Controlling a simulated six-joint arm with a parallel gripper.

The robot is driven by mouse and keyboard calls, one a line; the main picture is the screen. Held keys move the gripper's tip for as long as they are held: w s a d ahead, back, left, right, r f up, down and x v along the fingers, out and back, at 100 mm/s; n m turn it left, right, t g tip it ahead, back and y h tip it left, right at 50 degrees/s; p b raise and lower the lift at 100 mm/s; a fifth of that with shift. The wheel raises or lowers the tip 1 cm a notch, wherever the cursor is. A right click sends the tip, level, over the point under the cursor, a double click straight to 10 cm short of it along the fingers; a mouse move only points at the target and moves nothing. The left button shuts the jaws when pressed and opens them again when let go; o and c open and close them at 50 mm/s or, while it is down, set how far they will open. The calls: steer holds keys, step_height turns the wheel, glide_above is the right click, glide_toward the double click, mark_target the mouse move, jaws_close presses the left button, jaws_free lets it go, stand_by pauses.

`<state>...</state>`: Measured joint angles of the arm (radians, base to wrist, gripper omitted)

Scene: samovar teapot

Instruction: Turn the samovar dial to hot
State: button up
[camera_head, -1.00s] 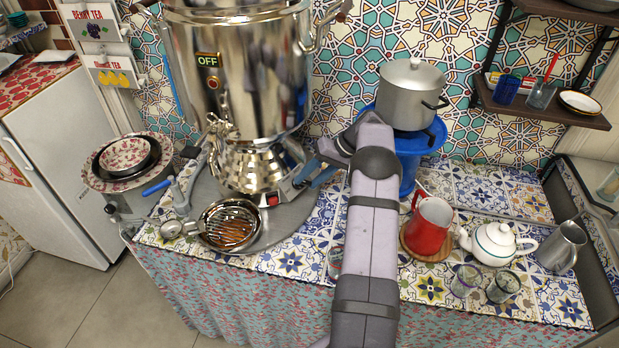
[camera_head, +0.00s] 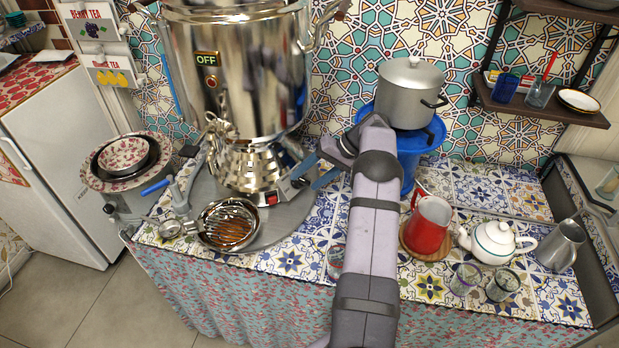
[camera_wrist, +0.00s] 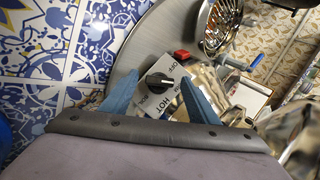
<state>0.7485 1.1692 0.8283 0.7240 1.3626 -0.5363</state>
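The large shiny metal samovar (camera_head: 245,75) stands on a round grey tray (camera_head: 280,228); a sign on its body reads OFF. At its base is a white control panel with a red switch (camera_wrist: 181,55) and a black dial (camera_wrist: 157,80). The word HOT shows on the panel below the dial in the wrist view, and OFF shows near the switch. My gripper (camera_wrist: 159,75) is open, its blue fingers on either side of the dial. I cannot tell whether either finger touches it. In the head view my gripper (camera_head: 304,174) reaches the samovar base from the right.
A strainer bowl (camera_head: 229,224) sits front left of the samovar base. A grey pot (camera_head: 410,92) stands on a blue stand behind my arm. A red mug (camera_head: 427,226), a white teapot (camera_head: 493,242) and glasses stand to the right. Tiled counter (camera_head: 291,260) is free in front.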

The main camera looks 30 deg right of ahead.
mark_target(309, 184)
step_height(309, 184, up, 10)
steer(key=b, duration=0.1)
steer(key=shift+b, duration=0.4)
steer(key=shift+c, duration=0.6)
